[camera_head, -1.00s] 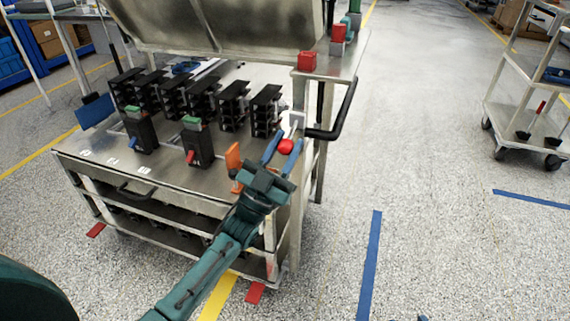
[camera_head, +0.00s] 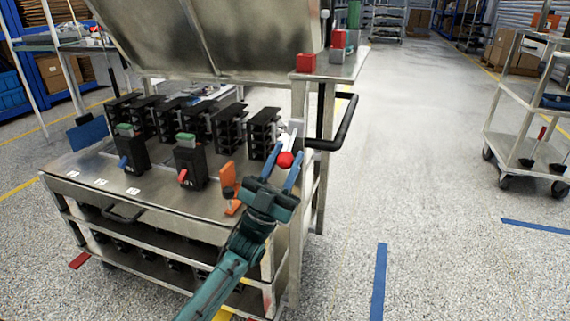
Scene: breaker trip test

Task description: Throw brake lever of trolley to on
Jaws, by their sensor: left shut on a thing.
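The trolley (camera_head: 150,201) is a metal cart with a raised lid-like panel and a worktop full of black breaker units. A round red knob (camera_head: 286,160) sits at its right end, below a pale bracket (camera_head: 291,132); it looks like the end of the brake lever. My left gripper (camera_head: 283,161) has its two blue fingers on either side of this knob and is shut on it. The lever's shaft is mostly hidden behind the knob and fingers. No on marking is readable. My right gripper is not in view.
A black push handle (camera_head: 343,125) juts out right of the knob. An orange piece (camera_head: 232,206) stands left of my gripper. Two breakers with green tops (camera_head: 186,139) stand on the worktop. Another cart (camera_head: 534,140) is far right; the floor between is clear.

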